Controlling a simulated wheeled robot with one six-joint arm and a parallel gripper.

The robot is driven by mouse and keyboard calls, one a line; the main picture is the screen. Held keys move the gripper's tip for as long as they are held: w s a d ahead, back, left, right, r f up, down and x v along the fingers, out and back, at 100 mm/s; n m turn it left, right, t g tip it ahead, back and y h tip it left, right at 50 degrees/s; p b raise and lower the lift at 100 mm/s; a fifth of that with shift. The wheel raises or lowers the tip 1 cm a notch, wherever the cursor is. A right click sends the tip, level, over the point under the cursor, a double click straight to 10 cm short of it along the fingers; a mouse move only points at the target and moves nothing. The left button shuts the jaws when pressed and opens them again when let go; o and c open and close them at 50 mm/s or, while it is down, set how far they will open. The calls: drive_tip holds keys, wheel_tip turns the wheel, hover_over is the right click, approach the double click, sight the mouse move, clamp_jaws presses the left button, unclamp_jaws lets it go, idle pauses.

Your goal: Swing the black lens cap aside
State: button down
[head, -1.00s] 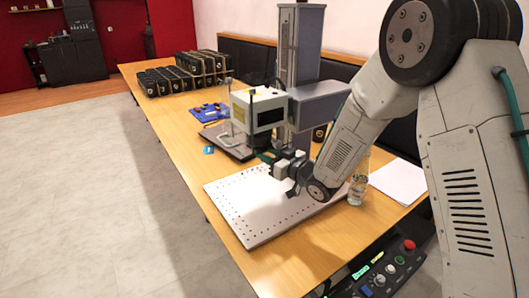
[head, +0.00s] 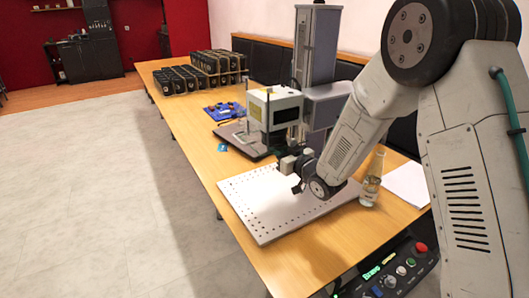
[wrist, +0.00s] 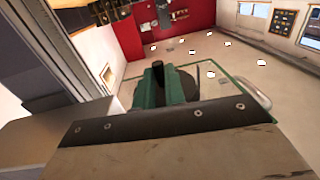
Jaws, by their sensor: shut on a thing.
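My gripper (head: 276,154) is at the lower front of the white laser head (head: 262,108), above the perforated plate. In the wrist view its green fingers (wrist: 166,88) are shut on the black lens cap (wrist: 189,84). The cap shows as a dark round shape behind and beside the fingers, and a dark stub stands up between them. The fingers hide much of the cap. In the head view the cap is hidden behind my gripper, and I cannot tell how far it is from the lens.
The light perforated plate (head: 250,205) lies below my gripper. A glass bottle (head: 371,182) stands at its right, beside white paper (head: 407,184). The grey column (head: 316,45) rises behind the laser head. Black boxes (head: 205,70) stand at the far end.

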idle(0.3)
drive_tip(key=c, duration=1.5)
unclamp_jaws()
drive_tip(key=shift+o, duration=0.2)
drive_tip(key=v, duration=0.7)
drive_tip(key=shift+s+d, duration=0.2)
drive_tip(key=shift+s, duration=0.15)
